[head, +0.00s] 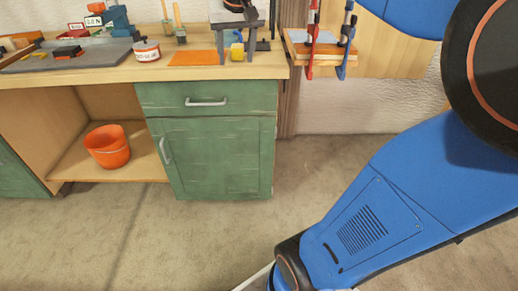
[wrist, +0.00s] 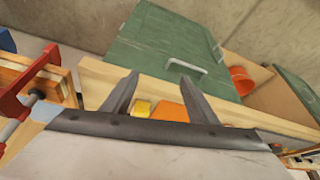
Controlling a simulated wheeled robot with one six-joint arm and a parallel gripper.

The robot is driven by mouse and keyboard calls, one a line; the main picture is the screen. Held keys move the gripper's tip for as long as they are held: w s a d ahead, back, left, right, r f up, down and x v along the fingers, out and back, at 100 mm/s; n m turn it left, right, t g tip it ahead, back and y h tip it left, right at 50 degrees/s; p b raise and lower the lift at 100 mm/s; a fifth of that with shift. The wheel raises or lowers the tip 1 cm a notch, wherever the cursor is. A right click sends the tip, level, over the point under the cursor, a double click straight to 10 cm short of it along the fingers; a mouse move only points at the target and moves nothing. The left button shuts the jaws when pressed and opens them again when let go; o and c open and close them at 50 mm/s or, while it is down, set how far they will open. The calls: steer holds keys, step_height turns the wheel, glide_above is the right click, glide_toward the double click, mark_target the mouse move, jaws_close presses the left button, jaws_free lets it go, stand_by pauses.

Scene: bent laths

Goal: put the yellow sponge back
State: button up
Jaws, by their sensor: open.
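In the wrist view the sponge (wrist: 141,108) shows small between my fingers, beside the orange mat (wrist: 171,111). My gripper (wrist: 159,78) is open, with nothing between its fingers. The sponge is farther off, beyond the gripper body's edge, and partly hidden there.
Red and blue clamps (head: 312,40) grip a wooden board at right. A labelled tin (head: 147,50), a grey tray (head: 70,56) and tools crowd the bench's left. Below are a green cabinet (head: 215,155) and an orange bucket (head: 107,147). The floor in front is clear.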

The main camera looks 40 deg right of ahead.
steer(key=s+a+f+n, duration=0.2)
steer(key=s+a+f, duration=0.2)
steer(key=s+f, duration=0.5)
steer(key=s+a+f+n+y, duration=0.1)
steer(key=s+a+f, duration=0.3)
steer(key=s+f, duration=0.6)
steer(key=s+n, duration=0.1)
steer(key=s, duration=0.2)
steer(key=shift+s+t+y, duration=0.2)
steer(key=shift+t+y, duration=0.1)
